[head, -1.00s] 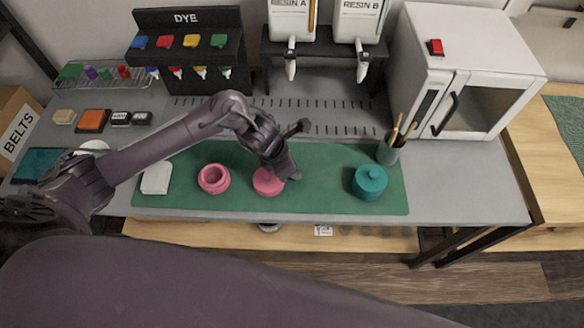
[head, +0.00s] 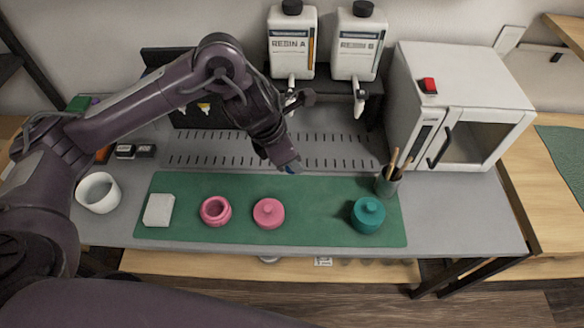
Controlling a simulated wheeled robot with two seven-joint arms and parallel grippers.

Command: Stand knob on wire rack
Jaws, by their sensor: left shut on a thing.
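My left gripper (head: 289,165) is above the back edge of the green mat, behind the pink lidded pot. It is shut on a small blue thing (head: 293,169), mostly hidden by the fingers; I cannot tell whether this is the knob. The wire rack at the back left is hidden behind my left arm. My right gripper is not in view.
On the green mat (head: 320,218) stand a white block (head: 159,210), an open pink jar (head: 215,211), a pink lidded pot (head: 268,213) and a teal lidded pot (head: 368,215). A brush cup (head: 387,183), white ring (head: 98,192), resin bottles (head: 292,45) and white oven (head: 455,105) surround it.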

